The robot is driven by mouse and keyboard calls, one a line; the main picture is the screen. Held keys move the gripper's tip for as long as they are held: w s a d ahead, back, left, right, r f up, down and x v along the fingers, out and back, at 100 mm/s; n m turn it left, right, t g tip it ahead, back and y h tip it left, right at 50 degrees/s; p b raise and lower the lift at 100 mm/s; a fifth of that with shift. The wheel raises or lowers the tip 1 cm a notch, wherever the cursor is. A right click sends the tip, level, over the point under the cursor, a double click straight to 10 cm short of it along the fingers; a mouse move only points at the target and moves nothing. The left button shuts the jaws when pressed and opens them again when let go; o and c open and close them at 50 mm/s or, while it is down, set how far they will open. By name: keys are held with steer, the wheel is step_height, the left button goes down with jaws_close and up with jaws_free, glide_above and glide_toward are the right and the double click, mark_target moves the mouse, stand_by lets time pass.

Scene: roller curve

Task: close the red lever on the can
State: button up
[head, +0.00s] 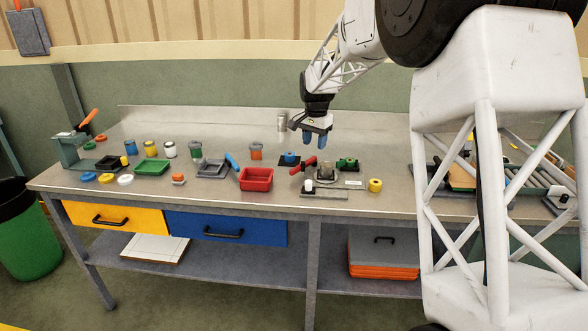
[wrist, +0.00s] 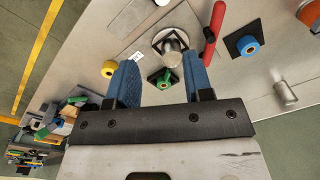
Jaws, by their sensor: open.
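The can (head: 327,173) is a grey metal cylinder on a small base on the bench. It also shows in the wrist view (wrist: 172,48), ahead of my fingers. The red lever (head: 310,161) sticks out beside the can in the head view; in the wrist view the lever (wrist: 213,30) lies to the right of the can. My gripper (head: 315,138) has two blue fingers, open and empty, pointing down above and behind the can. The lever's joint is too small to make out.
A blue round part (head: 290,158) and a green part (head: 347,163) on dark plates stand close to the can. A metal cylinder (head: 283,121) stands at the back.

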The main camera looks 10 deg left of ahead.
steer(key=m, duration=0.1)
glide_above(294, 168)
step_height(294, 168, down, 8)
steer(key=shift+f, duration=0.1)
steer(key=shift+f, duration=0.1)
steer(key=shift+f, duration=3.85)
jaws_close()
